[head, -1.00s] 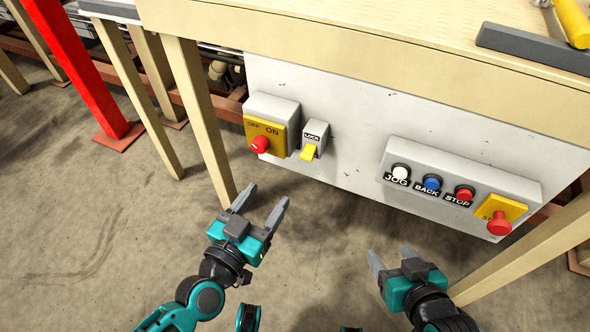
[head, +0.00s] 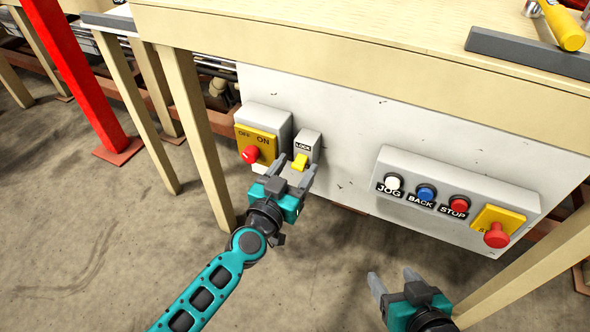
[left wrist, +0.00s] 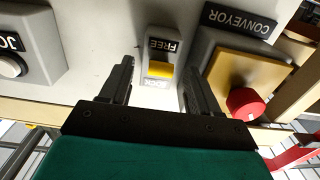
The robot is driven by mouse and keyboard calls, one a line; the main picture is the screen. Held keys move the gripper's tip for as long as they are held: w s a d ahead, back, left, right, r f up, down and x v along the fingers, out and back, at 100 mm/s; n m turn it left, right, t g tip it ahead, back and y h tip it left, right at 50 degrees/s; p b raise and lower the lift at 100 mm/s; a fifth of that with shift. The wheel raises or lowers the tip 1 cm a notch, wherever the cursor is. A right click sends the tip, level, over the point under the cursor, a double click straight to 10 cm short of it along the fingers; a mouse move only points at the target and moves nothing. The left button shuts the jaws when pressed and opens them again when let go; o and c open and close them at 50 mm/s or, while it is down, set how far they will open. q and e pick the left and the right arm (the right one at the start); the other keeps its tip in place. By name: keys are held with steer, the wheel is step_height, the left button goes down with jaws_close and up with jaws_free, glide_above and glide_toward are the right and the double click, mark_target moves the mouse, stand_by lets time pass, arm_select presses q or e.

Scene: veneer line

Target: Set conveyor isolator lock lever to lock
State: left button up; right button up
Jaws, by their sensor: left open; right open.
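The lock lever (head: 300,162) is a yellow tab on a small grey box (head: 308,141) with a LOCK label, on the white panel. In the left wrist view the yellow lever (left wrist: 161,69) sits below a FREE label, with a second label partly hidden beyond it. My left gripper (head: 293,172) is open, its fingers pointing at the box. In the left wrist view its fingers (left wrist: 159,85) stand on either side of the lever, apart from it as far as I can tell. My right gripper (head: 393,283) is open and empty, low in front of the panel.
Left of the lever is the yellow ON/OFF plate (head: 255,146) with a red knob (head: 250,154), close to my left gripper. To the right is a grey button box (head: 455,200) with JOG, BACK and STOP buttons and a red mushroom button (head: 497,235). A table leg (head: 197,130) stands left.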

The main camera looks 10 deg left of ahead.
arm_select(q)
steer(key=shift+w+d, duration=0.1)
steer(key=shift+w, duration=0.05)
steer(key=shift+c, duration=0.2)
steer(key=c, duration=0.9)
steer(key=shift+o, duration=0.2)
steer(key=r+g+p, duration=0.1)
steer(key=p, duration=0.5)
steer(key=shift+r, duration=0.15)
steer(key=g+p, duration=0.1)
steer(key=p, duration=0.3)
steer(key=shift+r+y, duration=0.15)
steer(key=shift+y, duration=0.15)
steer(key=shift+g+p, duration=0.3)
steer(key=shift+p, duration=1)
steer(key=shift+f, duration=0.25)
arm_select(e)
steer(key=s+d+r+h, duration=0.1)
steer(key=d+r, duration=0.2)
steer(key=r, duration=0.5)
steer(key=shift+s, duration=0.25)
